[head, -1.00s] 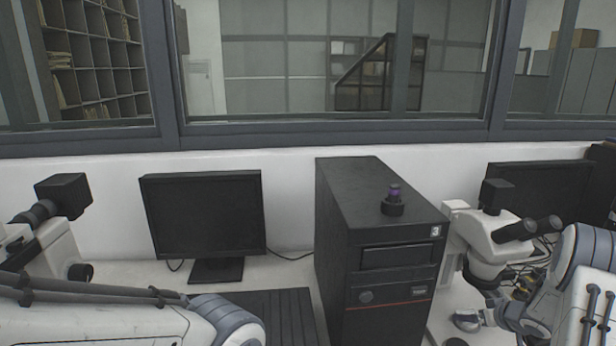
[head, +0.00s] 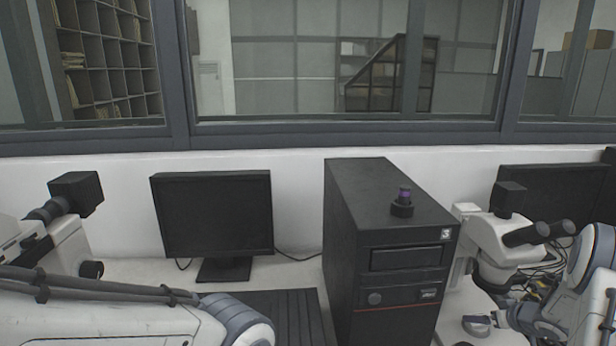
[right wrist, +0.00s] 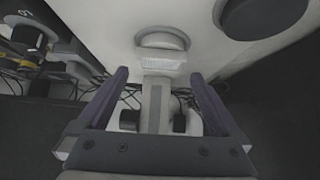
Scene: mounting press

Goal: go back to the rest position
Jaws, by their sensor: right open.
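My right gripper (right wrist: 158,110) is open and empty in the right wrist view, its two dark fingers apart above the base of a microscope. In the head view my right arm comes in at the right edge, in front of the white microscope (head: 497,245); its fingers are not clear there. My left arm crosses the lower left of the head view, and its gripper is out of the frame.
A black computer tower (head: 345,240) stands mid-desk with a small purple-topped black object (head: 402,203) on it. A monitor (head: 212,215) and a second microscope (head: 50,240) stand to its left. Cables (head: 535,262) lie behind the right microscope.

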